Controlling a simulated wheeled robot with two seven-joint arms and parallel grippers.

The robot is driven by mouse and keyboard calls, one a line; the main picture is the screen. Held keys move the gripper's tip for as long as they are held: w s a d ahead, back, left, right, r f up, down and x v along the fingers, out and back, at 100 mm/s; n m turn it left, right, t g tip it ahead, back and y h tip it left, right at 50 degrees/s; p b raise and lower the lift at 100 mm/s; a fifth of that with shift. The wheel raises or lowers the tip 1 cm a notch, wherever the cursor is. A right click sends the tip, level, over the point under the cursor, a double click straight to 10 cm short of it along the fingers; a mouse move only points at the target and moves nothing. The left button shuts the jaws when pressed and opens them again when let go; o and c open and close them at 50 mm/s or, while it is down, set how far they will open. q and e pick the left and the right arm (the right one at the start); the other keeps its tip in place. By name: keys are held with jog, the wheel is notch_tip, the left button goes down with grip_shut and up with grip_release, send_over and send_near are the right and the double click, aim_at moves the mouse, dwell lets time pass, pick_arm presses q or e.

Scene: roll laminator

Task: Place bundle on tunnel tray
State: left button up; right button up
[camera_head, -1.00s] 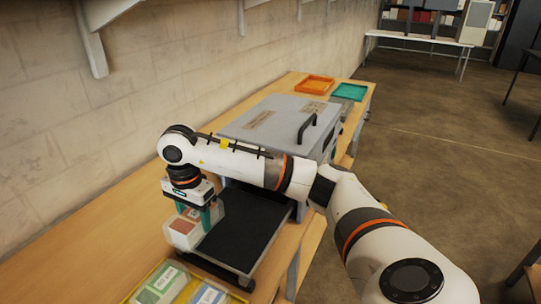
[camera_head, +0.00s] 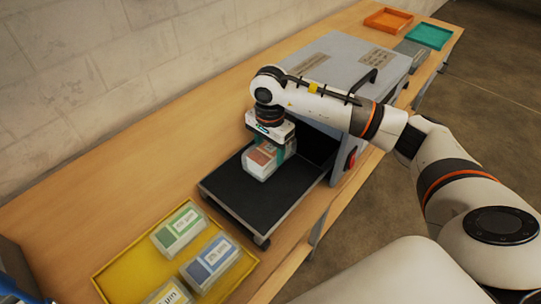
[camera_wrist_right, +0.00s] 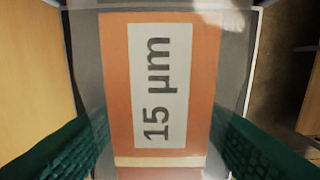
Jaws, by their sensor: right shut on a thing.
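The bundle (camera_head: 262,161) is a clear-wrapped pack with an orange label. In the right wrist view its label (camera_wrist_right: 160,85) reads "15 µm" and fills the middle. My right gripper (camera_head: 271,150) points down, its green fingers shut on the bundle's two sides. The tunnel tray (camera_head: 233,196) is a flat black tray in front of the grey laminator's opening. The bundle is over the tray's far part, near the opening. I cannot tell whether it touches the tray surface. My left gripper is not in view.
The grey laminator (camera_head: 335,62) with a black handle stands behind the tray. A yellow tray (camera_head: 122,262) at the near left holds several labelled packs. An orange tray (camera_head: 388,20) and a teal tray (camera_head: 429,36) lie at the table's far end. The wooden table left of the laminator is clear.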

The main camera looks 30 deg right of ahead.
aim_at(270, 148)
notch_tip(270, 148, down, 3)
jog(key=shift+f+p, duration=0.1)
jog(key=shift+p, duration=0.55)
jog(key=shift+d+f, duration=0.1)
jog(key=shift+f, duration=0.15)
jog(key=shift+f+b, duration=0.25)
jog(key=shift+b, duration=0.15)
jog(key=o, duration=1.1)
jog(key=shift+r, duration=0.1)
jog(key=shift+r+p, duration=0.25)
jog(key=shift+p, duration=0.2)
notch_tip(270, 148, up, 10)
jog(key=b, duration=0.4)
jog(key=shift+r, duration=0.2)
jog(key=shift+r+b, duration=0.35)
jog(key=shift+r, duration=0.4)
